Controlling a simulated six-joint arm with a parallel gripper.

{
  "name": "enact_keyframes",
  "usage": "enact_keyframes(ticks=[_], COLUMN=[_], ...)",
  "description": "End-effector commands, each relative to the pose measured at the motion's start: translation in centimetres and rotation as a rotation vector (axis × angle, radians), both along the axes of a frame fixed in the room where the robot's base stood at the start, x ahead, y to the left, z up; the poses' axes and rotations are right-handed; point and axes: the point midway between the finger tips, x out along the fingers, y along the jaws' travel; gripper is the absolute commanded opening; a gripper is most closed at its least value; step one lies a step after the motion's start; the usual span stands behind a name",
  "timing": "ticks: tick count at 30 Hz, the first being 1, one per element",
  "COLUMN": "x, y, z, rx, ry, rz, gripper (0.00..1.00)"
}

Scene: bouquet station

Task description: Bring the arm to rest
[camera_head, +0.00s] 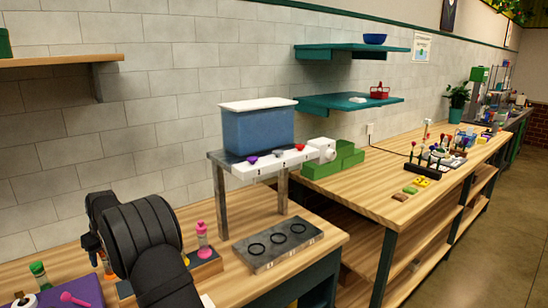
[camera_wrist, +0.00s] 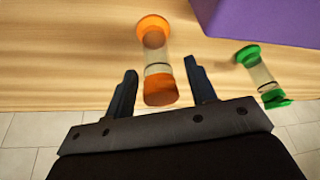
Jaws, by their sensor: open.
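My black arm (camera_head: 145,240) reaches over the near left end of the wooden bench in the head view. There the arm hides most of my gripper. In the wrist view my gripper (camera_wrist: 160,72) is open, with its two dark fingers spread apart. A clear vial with orange ends (camera_wrist: 156,62) appears in the gap between the fingers, and neither finger is seen touching it. I cannot tell how far below the fingertips it is.
A green-ended vial (camera_wrist: 262,76) is right of the fingers, near a purple box (camera_wrist: 265,18). A pink-topped bottle (camera_head: 202,236) stands right of my arm. A grey plate with dark rings (camera_head: 277,246) and a raised stand with a blue bin (camera_head: 258,130) are farther right.

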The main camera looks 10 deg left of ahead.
Motion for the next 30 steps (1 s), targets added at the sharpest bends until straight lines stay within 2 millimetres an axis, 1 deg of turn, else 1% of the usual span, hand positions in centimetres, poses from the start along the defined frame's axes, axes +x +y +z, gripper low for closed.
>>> enact_keyframes(ticks=[1,4,9,13,20,23,26,30], x=[0.1,0.1,0.1,0.1,0.1,0.1,0.1,0.0], y=[0.1,0.1,0.0,0.0,0.0,0.0,0.0,-0.3], z=[1.5,2.6,3.5,3.7,3.6,3.2,2.2,0.1], rx=[0.009,0.007,0.004,0.004,0.004,0.004,0.004,0.004], ry=[-0.008,-0.007,-0.006,-0.006,-0.005,-0.005,-0.004,-0.003], rz=[-0.001,-0.002,-0.001,-0.001,-0.001,-0.001,-0.001,0.0], gripper=[0.51,0.51,0.51,0.51,0.51,0.51,0.51,0.51])
